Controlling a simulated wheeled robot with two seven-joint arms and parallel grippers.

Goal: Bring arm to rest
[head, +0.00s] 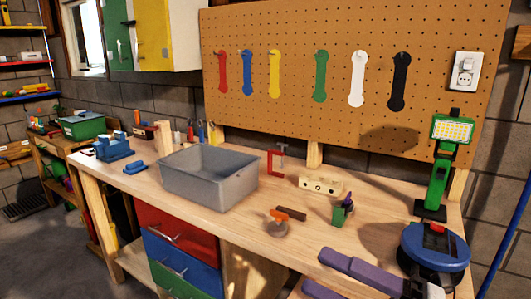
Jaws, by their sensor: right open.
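My right gripper (314,269) is at the bottom right, over the front edge of the wooden workbench (240,222). Its two purple fingers point left and stand apart, with nothing seen between them. The lower finger is cut off by the picture's bottom edge. A blue round body (435,248) shows right behind the fingers; I cannot tell whether it is part of my arm. My left arm and gripper are not in view.
A grey bin (210,183), a red clamp (276,160), a wooden block (320,185), an orange-handled tool (284,221) and a green lamp (440,170) stand on the bench. A pegboard (290,50) rises behind. Coloured drawers (175,240) are below. Bare benchtop shows between the items.

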